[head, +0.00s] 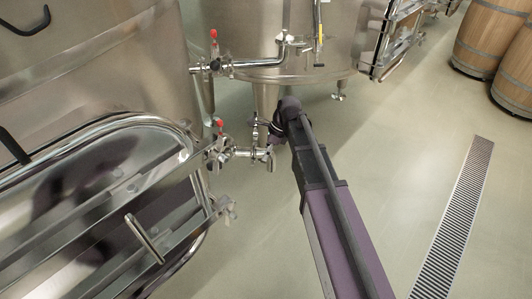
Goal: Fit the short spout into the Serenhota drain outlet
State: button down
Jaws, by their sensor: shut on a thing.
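My gripper (266,138) is at the end of my purple arm, small and dark, beside the lower valve of the left vat. It is shut on a short bright metal piece (262,154), which looks to be the short spout. The piece is roughly in line with the lower drain outlet (222,153), which has a red-tipped valve handle. From here I cannot tell whether the spout touches the outlet or is seated in it. The fingertips are partly hidden and too small to make out. No Serenhota label is readable.
A large steel vat (95,45) with an open hatch door (105,185) fills the left side. Another vat (245,30) stands behind, with an upper valve and pipe (250,63). Wooden barrels (490,35) stand at top right. A floor grate (455,215) crosses otherwise clear floor.

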jog(key=shift+c, duration=1)
grip_release()
jog(key=shift+r, duration=0.1)
notch_tip(320, 180, up, 10)
jog(key=p, duration=1)
jog(key=shift+d, duration=0.1)
jog(key=s+d+n+t+h+p, duration=0.1)
jog(key=s+d+n+h, duration=0.1)
jog(key=s+d+n, duration=0.65)
jog(key=s+d+n+t+h, duration=0.15)
jog(key=s+d+n, duration=0.35)
jog(key=d+n, duration=0.65)
notch_tip(320, 180, up, 11)
jog(key=d+m+p, duration=0.1)
jog(key=p, duration=1.1)
jog(key=shift+m+h, duration=0.4)
jog(key=shift+h, duration=0.05)
jog(key=shift+w, duration=0.1)
